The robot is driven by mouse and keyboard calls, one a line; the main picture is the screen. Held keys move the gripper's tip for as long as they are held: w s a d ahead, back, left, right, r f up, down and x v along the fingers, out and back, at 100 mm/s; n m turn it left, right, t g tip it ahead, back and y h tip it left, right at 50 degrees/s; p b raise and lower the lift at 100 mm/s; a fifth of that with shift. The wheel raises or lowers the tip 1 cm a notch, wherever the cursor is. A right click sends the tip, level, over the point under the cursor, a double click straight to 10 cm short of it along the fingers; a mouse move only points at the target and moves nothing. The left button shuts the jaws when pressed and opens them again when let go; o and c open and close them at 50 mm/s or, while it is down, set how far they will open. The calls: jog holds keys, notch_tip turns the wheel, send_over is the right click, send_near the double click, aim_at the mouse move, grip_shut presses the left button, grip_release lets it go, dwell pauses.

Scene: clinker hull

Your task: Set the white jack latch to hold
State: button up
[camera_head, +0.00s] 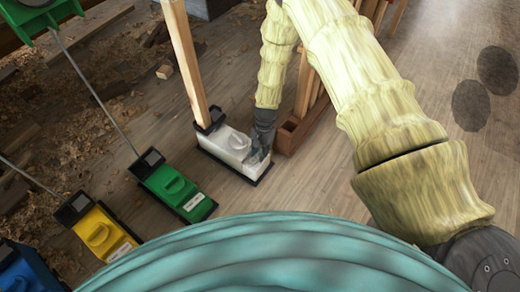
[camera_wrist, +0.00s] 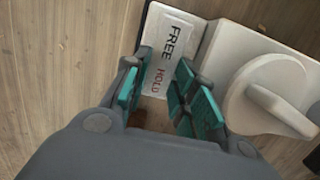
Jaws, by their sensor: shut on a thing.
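The white jack (camera_head: 226,147) stands on the floor under a wooden post, in a dark base. In the wrist view its white top (camera_wrist: 235,48) carries a round knob with a bar handle (camera_wrist: 268,95). A label (camera_wrist: 166,55) beside it reads FREE in black and HOLD in red. My gripper (camera_head: 260,153) is down at the right end of the white jack. In the wrist view my gripper (camera_wrist: 160,100) has its teal pads beside the HOLD end of the label. It is shut on a small part, probably the latch, mostly hidden between the pads. The latch's setting cannot be told.
A green jack (camera_head: 168,187), a yellow jack (camera_head: 98,234) and a blue jack (camera_head: 18,270) stand to the lower left. A brown wooden holder (camera_head: 291,132) with upright slats is close right of my gripper. Wood chips litter the floor at left.

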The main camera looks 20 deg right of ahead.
jog(key=shift+w+a, duration=0.1)
jog(key=shift+w, duration=0.05)
dwell(0.3)
jog(key=o, duration=0.7)
jog(key=shift+o, duration=0.2)
jog(key=shift+r, duration=0.1)
jog(key=shift+r, duration=0.3)
notch_tip(320, 180, up, 11)
jog(key=w+d, duration=0.1)
jog(key=d, duration=0.1)
jog(key=shift+w, duration=0.25)
